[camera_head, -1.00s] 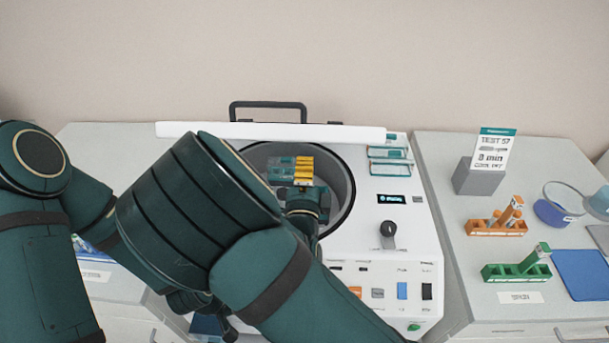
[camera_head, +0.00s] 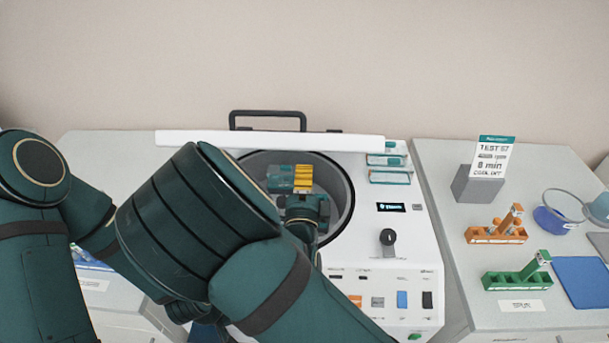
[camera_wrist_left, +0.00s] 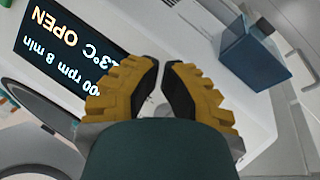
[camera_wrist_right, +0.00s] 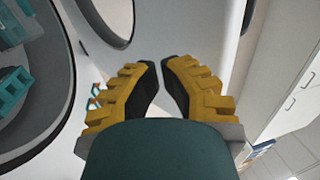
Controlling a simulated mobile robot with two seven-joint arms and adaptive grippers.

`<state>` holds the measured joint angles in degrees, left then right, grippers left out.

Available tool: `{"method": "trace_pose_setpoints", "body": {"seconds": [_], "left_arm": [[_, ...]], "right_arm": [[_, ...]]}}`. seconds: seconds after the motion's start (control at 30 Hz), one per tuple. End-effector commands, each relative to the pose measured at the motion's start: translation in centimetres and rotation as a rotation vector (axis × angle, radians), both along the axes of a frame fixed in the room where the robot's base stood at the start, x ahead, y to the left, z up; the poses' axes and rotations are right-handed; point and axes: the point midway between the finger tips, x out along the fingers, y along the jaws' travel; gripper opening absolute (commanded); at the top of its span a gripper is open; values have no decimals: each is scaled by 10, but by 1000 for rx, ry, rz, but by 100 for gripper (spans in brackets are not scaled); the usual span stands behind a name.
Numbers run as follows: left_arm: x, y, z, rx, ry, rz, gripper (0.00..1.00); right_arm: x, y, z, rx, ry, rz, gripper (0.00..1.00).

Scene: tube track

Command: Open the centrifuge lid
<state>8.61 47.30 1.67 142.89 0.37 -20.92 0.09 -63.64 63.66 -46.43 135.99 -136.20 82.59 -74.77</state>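The white centrifuge (camera_head: 425,245) has its lid (camera_head: 270,140) raised, seen almost edge-on behind the round bowl (camera_head: 348,205), with a dark handle (camera_head: 268,114) above it. A dark display in the left wrist view (camera_wrist_left: 65,45) reads "OPEN".
On the right counter stand an orange rack (camera_head: 496,234), a green rack (camera_head: 517,280), a "TEST 57" card (camera_head: 494,157) on a grey block and a blue mat (camera_head: 583,281). A black knob (camera_head: 388,238) rises from the centrifuge top. My arms cover the front left.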

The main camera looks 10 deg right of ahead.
Motion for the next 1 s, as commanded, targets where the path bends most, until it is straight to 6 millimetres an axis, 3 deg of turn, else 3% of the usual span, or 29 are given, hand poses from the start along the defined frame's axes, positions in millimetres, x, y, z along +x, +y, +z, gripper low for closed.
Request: {"method": "trace_pose_setpoints", "body": {"seconds": [0.37,0.8,1.0], "left_arm": [[0,0,1,0,0,0,0],[0,0,50,0,0,0,0],[0,0,42,0,0,0,0]], "right_arm": [[1,0,1,0,0,0,0],[27,-6,37,0,-1,-1,0],[37,-7,44,2,-1,-1,0]]}}
